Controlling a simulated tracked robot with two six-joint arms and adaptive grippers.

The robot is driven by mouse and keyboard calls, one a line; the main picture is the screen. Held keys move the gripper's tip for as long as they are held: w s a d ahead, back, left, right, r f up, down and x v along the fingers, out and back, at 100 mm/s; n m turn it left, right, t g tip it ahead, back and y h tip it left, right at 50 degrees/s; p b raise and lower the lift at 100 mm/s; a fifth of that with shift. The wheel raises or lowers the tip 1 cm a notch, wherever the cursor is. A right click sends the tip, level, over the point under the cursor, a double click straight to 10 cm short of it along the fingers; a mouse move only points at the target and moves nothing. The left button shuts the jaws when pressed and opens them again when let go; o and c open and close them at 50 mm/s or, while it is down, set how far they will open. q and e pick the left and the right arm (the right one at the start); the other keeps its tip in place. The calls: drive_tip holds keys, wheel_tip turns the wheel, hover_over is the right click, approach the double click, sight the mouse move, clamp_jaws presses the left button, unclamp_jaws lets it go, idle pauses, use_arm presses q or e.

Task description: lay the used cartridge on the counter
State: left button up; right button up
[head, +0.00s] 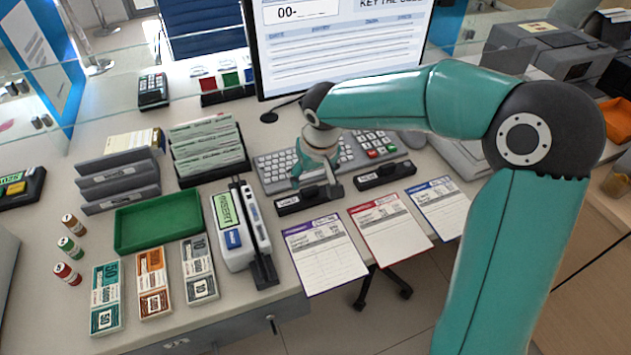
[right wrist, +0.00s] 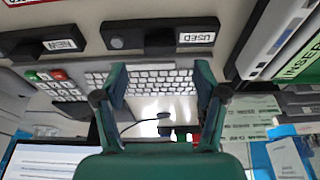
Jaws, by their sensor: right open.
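A black block with a white label reading USED (right wrist: 180,38) lies at the top of the right wrist view; in the head view it is the left of two black blocks (head: 290,204) in front of the keyboard. I cannot tell whether it is a cartridge or a holder with one in it. A similar block labelled NEW (right wrist: 50,46) lies beside it, at the right in the head view (head: 385,175). My right gripper (head: 317,186) is open, with its fingers over or close to the USED block; its fingers (right wrist: 160,85) hold nothing. My left gripper is out of view.
A white device with an INSERT sign (head: 237,232) stands left of the USED block. Three forms (head: 325,262) lie in front along the counter edge. A green tray (head: 160,222), note stacks and a keyboard (head: 275,170) surround it. Bare counter (head: 90,205) shows at the left.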

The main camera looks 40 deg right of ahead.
drive_tip(key=v, duration=0.6)
idle(0.3)
